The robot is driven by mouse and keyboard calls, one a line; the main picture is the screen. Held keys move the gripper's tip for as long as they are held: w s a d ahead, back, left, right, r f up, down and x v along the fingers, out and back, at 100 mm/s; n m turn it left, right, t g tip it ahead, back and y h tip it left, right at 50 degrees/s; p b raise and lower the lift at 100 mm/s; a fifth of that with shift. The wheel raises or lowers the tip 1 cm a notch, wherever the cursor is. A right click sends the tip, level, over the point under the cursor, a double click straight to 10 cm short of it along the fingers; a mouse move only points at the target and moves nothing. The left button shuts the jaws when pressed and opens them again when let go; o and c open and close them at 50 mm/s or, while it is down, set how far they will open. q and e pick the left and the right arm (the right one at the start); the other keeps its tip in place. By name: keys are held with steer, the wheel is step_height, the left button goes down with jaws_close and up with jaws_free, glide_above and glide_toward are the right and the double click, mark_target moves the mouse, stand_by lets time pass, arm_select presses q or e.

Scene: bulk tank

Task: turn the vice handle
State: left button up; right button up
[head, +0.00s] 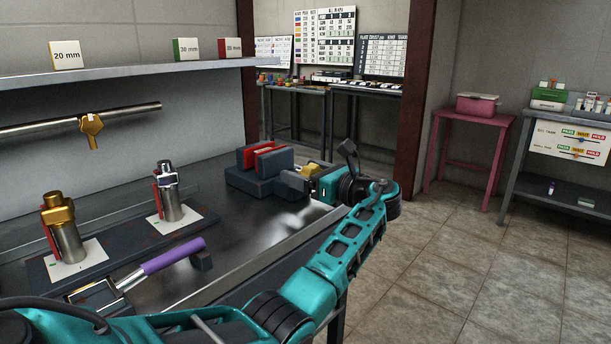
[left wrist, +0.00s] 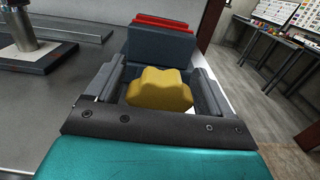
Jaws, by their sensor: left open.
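The vice (head: 262,182) is a dark blue-grey block with red jaw faces on the metal bench. Its yellow handle (head: 312,169) is a lobed knob on the side facing my left arm. In the left wrist view the vice body (left wrist: 160,45) stands just beyond the yellow handle (left wrist: 158,90). My left gripper (head: 300,176) is at the handle. In the left wrist view its open fingers lie on either side of the handle, with slight gaps visible. The handle's underside and far side are hidden. My right gripper is not in view.
A tool with a purple grip (head: 172,256) lies on the bench (head: 250,235). Two metal cylinders (head: 66,232) (head: 172,198) stand on a dark plate to the left. A shelf (head: 130,75) runs above. A pink table (head: 470,118) stands at the right across clear floor.

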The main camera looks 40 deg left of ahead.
arm_select(q)
steer(key=c, duration=1)
steer(key=shift+r+n+p, duration=0.2)
steer(key=shift+n+p, duration=0.4)
steer(key=shift+p, duration=0.2)
steer(key=shift+s+n, duration=0.1)
steer(key=shift+n, duration=0.4)
steer(key=shift+f+n+p, duration=0.25)
steer(key=shift+n+p, duration=0.3)
steer(key=shift+n, duration=1.15)
steer(key=o, duration=1)
steer(key=shift+f, duration=0.1)
steer(key=shift+s, duration=0.1)
